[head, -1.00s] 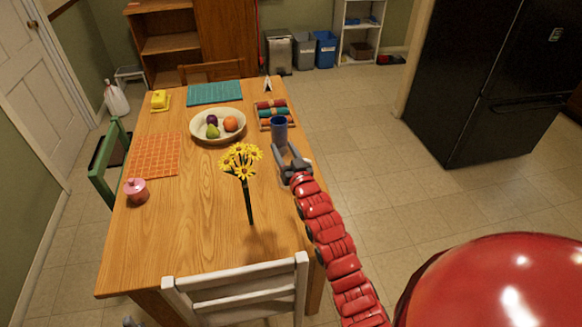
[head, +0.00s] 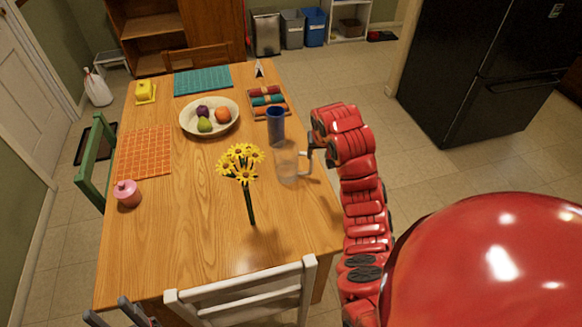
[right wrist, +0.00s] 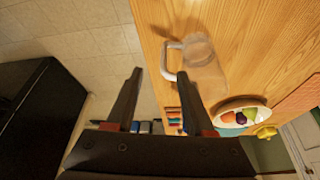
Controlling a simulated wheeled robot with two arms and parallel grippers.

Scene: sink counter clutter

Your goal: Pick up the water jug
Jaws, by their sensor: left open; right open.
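The water jug (head: 287,165) is clear, see-through and upright on the wooden table, near its right edge, with its handle on the right. It also shows in the right wrist view (right wrist: 206,68), with its pale handle towards my right gripper (right wrist: 160,72). That gripper is open and empty, its fingertips apart and just short of the handle. In the head view my red right arm hides most of it, beside the handle. My left gripper (head: 106,307) is open at the bottom left, below the table's near edge and far from the jug.
A blue cup (head: 276,127) stands just behind the jug. Yellow flowers (head: 241,163) stand close on its left. A fruit bowl (head: 187,122), a pink pot (head: 127,194) and an orange mat (head: 143,154) lie further left. A white chair (head: 245,291) is at the near edge.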

